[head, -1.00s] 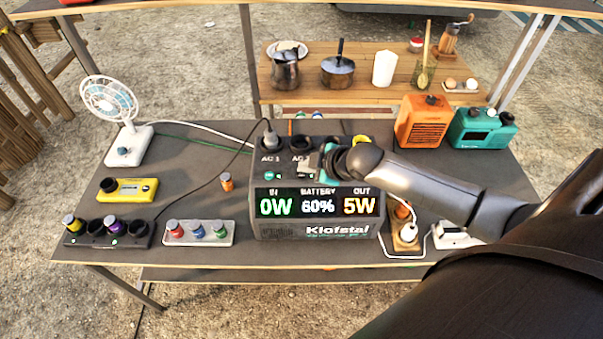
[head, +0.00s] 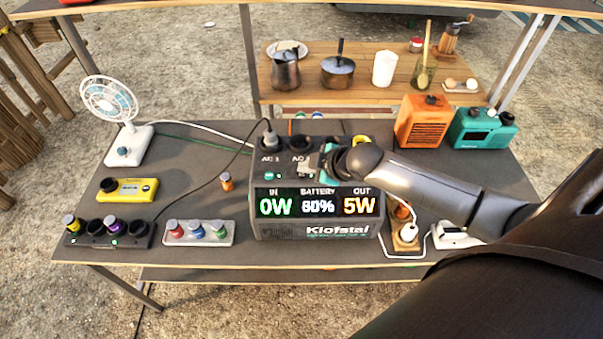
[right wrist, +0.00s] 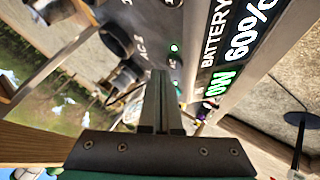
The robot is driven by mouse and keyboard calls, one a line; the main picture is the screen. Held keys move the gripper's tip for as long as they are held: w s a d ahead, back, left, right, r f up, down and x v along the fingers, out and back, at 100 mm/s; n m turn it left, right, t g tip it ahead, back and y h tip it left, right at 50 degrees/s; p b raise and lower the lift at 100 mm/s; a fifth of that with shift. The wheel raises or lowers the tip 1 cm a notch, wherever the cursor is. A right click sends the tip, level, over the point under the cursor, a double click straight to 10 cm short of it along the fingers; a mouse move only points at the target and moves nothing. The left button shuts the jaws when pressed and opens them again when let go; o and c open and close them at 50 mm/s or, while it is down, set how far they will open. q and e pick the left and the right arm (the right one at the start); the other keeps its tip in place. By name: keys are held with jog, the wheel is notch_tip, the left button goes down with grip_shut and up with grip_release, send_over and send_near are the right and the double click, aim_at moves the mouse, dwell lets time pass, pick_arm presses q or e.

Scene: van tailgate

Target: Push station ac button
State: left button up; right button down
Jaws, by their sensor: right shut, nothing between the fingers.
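The power station (head: 268,231) is a dark box near the middle of the table, its front screen reading 0W in and 5W out. Sockets, including AC 1, and small green-lit marks (head: 269,175) are on its sloped upper panel. My right gripper (head: 305,172) is shut and empty, just over that panel, partly hiding the AC 2 label. In the right wrist view its fingers (right wrist: 160,75) point at the panel close to a green light (right wrist: 174,48) and small lettering. I cannot tell whether the tips touch. The AC button is not clearly distinguishable. My left gripper is not in view.
Orange (head: 421,122) and teal (head: 482,129) devices stand right.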

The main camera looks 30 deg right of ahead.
jog(key=shift+f, duration=0.15)
jog(key=shift+f, duration=0.3)
jog(key=shift+f, duration=0.15)
dwell(0.3)
jog(key=shift+r+p, duration=0.6)
jog(key=shift+p, duration=0.15)
notch_tip(320, 180, up, 6)
jog(key=p, duration=0.6)
